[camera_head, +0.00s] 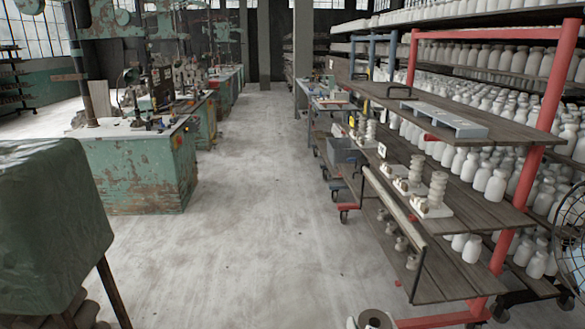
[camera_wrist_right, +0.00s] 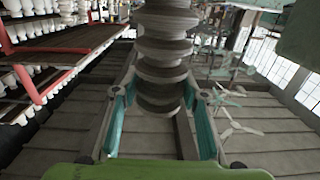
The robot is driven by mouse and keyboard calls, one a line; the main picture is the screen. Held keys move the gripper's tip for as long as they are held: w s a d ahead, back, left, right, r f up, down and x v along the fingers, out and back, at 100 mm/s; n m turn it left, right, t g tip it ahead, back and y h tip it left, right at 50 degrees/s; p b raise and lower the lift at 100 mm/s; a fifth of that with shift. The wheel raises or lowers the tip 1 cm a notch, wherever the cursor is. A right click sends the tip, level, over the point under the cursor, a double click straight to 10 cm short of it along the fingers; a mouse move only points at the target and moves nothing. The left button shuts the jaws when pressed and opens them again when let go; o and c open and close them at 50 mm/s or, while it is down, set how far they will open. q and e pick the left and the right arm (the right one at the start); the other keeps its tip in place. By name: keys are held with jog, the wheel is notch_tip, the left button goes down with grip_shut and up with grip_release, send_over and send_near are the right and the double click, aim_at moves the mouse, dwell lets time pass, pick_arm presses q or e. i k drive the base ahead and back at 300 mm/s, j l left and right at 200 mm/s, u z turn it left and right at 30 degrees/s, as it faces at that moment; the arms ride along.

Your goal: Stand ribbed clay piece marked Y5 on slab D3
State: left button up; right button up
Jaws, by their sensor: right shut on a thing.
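In the right wrist view, my right gripper (camera_wrist_right: 160,95) has its teal-lined fingers on either side of a grey-brown ribbed clay piece (camera_wrist_right: 164,50) and is shut on it. The piece's upper end runs out of the picture; no mark is readable, so I cannot confirm Y5. In the head view, ribbed clay pieces (camera_head: 437,189) stand on pale slabs (camera_head: 434,210) along the middle shelf of a red-framed rack. Slab labels are too small to read, so I cannot tell which is D3. My left gripper is not in view.
A grey metal channel (camera_head: 445,118) lies on the shelf above. More ribbed pieces (camera_head: 401,243) sit lower down. A fan (camera_head: 570,225) stands at the right. The concrete aisle (camera_head: 255,220) is clear.

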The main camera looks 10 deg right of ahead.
aim_at(397, 169)
jog(key=i, duration=1.45)
jog(key=i+j+z, duration=0.15)
jog(key=i+z, duration=0.35)
jog(key=i, duration=0.15)
jog(key=i+j+z, duration=0.45)
jog(key=i, duration=0.15)
jog(key=i+j+z, duration=0.95)
jog(key=j, duration=0.35)
